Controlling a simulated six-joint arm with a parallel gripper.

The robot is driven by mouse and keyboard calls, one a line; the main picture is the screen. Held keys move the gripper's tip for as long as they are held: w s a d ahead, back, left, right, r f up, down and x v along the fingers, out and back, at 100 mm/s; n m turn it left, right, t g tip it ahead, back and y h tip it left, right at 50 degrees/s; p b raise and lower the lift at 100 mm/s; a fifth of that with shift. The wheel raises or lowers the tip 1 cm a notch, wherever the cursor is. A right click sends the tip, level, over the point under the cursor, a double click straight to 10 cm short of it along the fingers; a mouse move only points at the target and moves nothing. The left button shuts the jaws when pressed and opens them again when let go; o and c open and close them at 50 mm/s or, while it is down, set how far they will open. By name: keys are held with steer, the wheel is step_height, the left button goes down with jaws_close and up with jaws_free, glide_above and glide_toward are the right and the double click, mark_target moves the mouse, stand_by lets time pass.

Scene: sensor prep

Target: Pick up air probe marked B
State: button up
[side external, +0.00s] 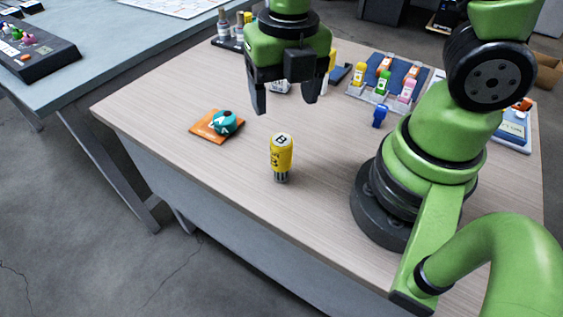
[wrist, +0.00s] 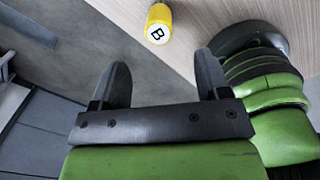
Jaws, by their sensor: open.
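The air probe marked B (side external: 281,157) is a yellow cylinder with a white top lettered B and a dark grey lower end. It stands upright on the wooden table, near the front edge. It also shows at the top of the wrist view (wrist: 158,24), beyond my fingertips. My gripper (side external: 288,105) is open and empty, with its fingers pointing down. It hangs above the table, apart from the probe. Its two black fingers also show in the wrist view (wrist: 160,75).
A teal round object (side external: 224,122) sits on an orange square (side external: 203,130) to the left. A small blue item (side external: 380,115) stands right of the probe. A rack (side external: 362,99) with several coloured bottles is at the back right. The table (side external: 180,100) is clear around the probe.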

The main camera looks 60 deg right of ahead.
mark_target(282, 140)
steer(key=shift+a+f+n, duration=0.1)
steer(key=shift+f+n, duration=0.65)
steer(key=shift+n, duration=0.35)
step_height(282, 140, down, 4)
steer(key=shift+f, duration=0.25)
steer(key=shift+a+f, duration=0.15)
steer(key=shift+f, duration=1.15)
steer(key=shift+a+f, duration=0.15)
steer(key=shift+f, duration=1.15)
steer(key=c, duration=1)
steer(key=shift+c, duration=0.2)
